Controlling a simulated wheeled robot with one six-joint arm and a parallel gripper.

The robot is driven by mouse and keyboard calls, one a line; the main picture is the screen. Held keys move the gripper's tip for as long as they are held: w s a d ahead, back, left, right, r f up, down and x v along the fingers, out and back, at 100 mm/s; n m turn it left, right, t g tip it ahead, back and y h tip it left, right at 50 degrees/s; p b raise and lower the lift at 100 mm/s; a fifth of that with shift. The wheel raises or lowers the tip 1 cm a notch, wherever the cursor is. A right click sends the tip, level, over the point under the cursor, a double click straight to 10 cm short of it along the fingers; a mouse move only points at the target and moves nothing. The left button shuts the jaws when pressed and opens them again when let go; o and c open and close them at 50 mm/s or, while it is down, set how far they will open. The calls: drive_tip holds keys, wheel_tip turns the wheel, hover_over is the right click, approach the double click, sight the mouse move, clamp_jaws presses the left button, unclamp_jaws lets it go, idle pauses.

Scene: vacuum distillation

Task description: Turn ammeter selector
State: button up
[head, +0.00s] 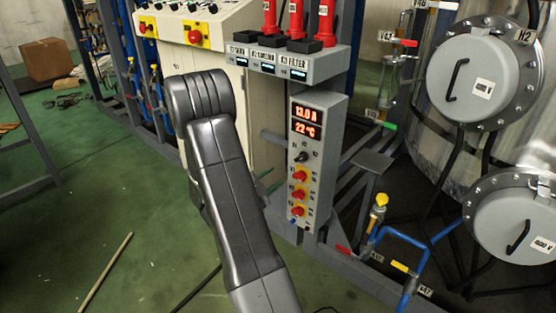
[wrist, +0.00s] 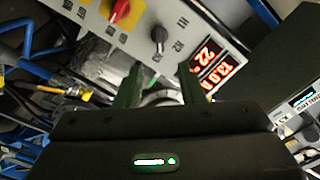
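The ammeter selector is a small black knob (head: 302,157) on the grey panel box (head: 326,150), below the red display (head: 305,121) reading 13.0 A and 22 °C. In the wrist view the selector knob (wrist: 158,36) lies just beyond my gripper (wrist: 160,76), roughly centred between the two green fingers. The fingers are apart with nothing between them, and a gap separates them from the knob. In the head view my grey arm hides most of the gripper.
A shelf with red handles (head: 296,62) is above the box. A blue pipe with a yellow valve (head: 379,203) and large round tank flanges (head: 480,80) stand to the right.

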sight(298, 160)
drive_tip(key=x, duration=1.3)
drive_tip(key=shift+d, duration=0.1)
drive_tip(key=shift+c, duration=0.2)
drive_tip(key=shift+s, duration=0.1)
clamp_jaws()
